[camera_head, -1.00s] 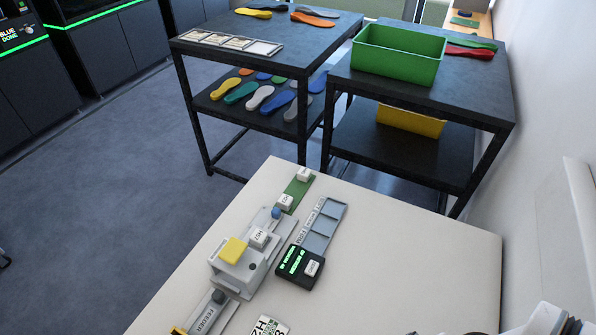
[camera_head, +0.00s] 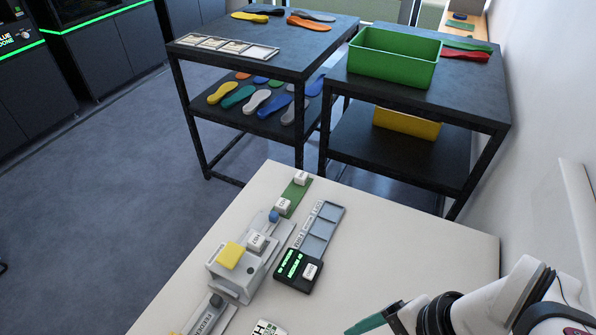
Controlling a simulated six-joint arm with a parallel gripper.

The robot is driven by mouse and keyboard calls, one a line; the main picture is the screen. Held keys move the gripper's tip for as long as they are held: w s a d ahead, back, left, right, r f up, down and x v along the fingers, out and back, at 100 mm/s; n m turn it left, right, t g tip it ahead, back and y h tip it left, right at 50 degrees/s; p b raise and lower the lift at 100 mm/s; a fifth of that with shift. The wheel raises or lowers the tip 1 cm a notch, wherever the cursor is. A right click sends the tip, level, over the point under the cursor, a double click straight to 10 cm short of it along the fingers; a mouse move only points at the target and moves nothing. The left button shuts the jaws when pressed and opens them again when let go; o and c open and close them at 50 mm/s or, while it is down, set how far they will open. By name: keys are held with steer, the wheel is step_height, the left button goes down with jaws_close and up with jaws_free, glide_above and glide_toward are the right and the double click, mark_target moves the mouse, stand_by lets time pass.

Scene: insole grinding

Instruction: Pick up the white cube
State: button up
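Several small white cubes with dark lettering are in view. One white cube (camera_head: 301,178) sits at the far end of a green strip (camera_head: 293,193), and another white cube (camera_head: 283,205) sits at its near end. A third white cube (camera_head: 256,242) rests on the grey machine beside a yellow block (camera_head: 231,255). A white piece (camera_head: 310,271) lies on a black box with green display text. My gripper (camera_head: 368,323) enters at the bottom right, showing a teal finger-like part. It is apart from all the cubes, and its opening cannot be made out.
A blue-grey compartment tray (camera_head: 320,229) lies right of the machine. A white printed card (camera_head: 268,328) is at the bottom edge. The right part of the white table (camera_head: 420,240) is clear. Dark racks with insoles and a green bin (camera_head: 393,58) stand behind.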

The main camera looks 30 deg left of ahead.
steer(key=w+a+f+m+g+y, duration=0.1)
steer(key=w+a+f+m+y, duration=0.3)
steer(key=w+a, duration=0.5)
steer(key=m+t+y, duration=0.2)
steer(key=m+y, duration=0.2)
steer(key=m, duration=0.3)
glide_toward(263, 244)
steer(key=x, duration=0.9)
steer(key=shift+s+a, duration=0.1)
steer(key=shift+a, duration=0.05)
jaws_close()
steer(key=shift+r, duration=0.15)
